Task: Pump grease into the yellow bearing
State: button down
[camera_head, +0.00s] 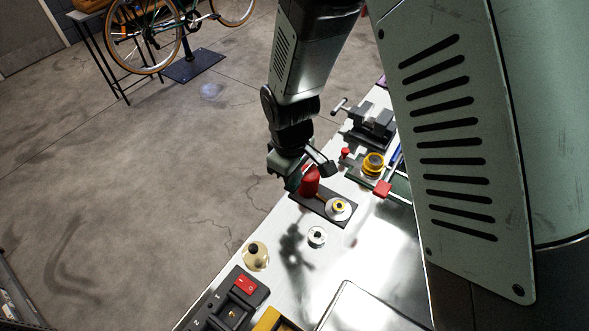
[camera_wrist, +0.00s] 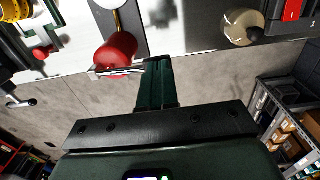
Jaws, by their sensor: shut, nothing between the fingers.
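A red cylinder (camera_head: 310,183) stands on a dark plate (camera_head: 345,220); it also shows in the wrist view (camera_wrist: 117,47), with a thin metal rod (camera_wrist: 118,71) across its near side. A pale disc with a yellow ring (camera_head: 338,208) sits on the same plate. A larger yellow ring-shaped part (camera_head: 373,164) sits in a fixture farther back and shows at the wrist view's top left corner (camera_wrist: 14,8). Contact is unclear.
A white ring (camera_head: 317,236), a tan round part (camera_head: 255,256) and a black switch box with a red switch (camera_head: 240,295) are along the bench's near part. Open floor lies left of the bench.

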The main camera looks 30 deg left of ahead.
jog(key=shift+s+f, duration=0.35)
jog(key=shift+f, duration=0.5)
jog(key=shift+w+r, duration=0.1)
jog(key=shift+r, duration=0.1)
jog(key=shift+r, duration=0.8)
notch_tip(320, 180, up, 14)
